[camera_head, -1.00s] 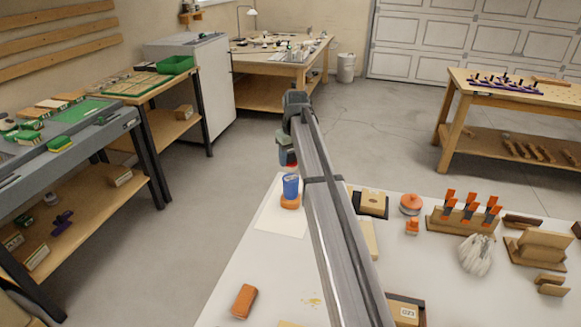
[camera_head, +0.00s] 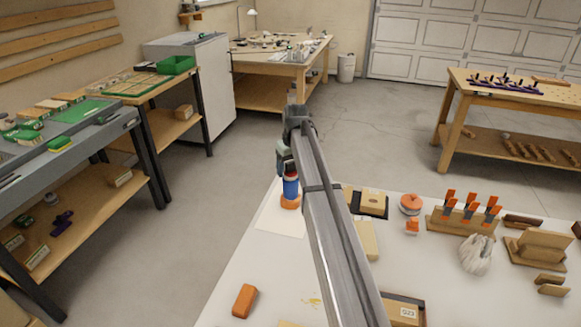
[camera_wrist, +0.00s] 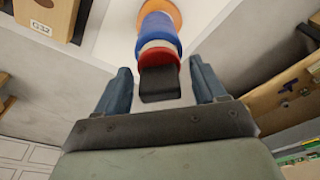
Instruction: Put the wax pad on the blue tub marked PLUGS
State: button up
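The blue tub (camera_head: 291,188) stands on an orange round base (camera_head: 290,202) on the white bench; its marking is not readable. In the wrist view the blue tub (camera_wrist: 158,36) is straight beyond my fingers. The wax pad, with a red disc (camera_wrist: 158,57), pale layer and black handle (camera_wrist: 159,85), sits at the tub's top and appears to touch it, lined up with it. My gripper (camera_wrist: 160,72) is around the black handle, with fingers apart and a narrow gap on each side. In the head view, my gripper (camera_head: 288,168) is directly above the tub.
A white sheet (camera_head: 275,223) lies under the tub near the bench's left edge. An orange block (camera_head: 244,301) is at the front. Wooden blocks (camera_head: 372,203), an orange round tool (camera_head: 410,204) and a clamp rack (camera_head: 462,222) stand to the right.

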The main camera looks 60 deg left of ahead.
aim_at(293, 173)
jog(key=shift+o, duration=0.2)
jog(key=shift+r, duration=0.15)
notch_tip(293, 173, up, 12)
jog(key=d, duration=0.1)
jog(key=shift+d, duration=0.4)
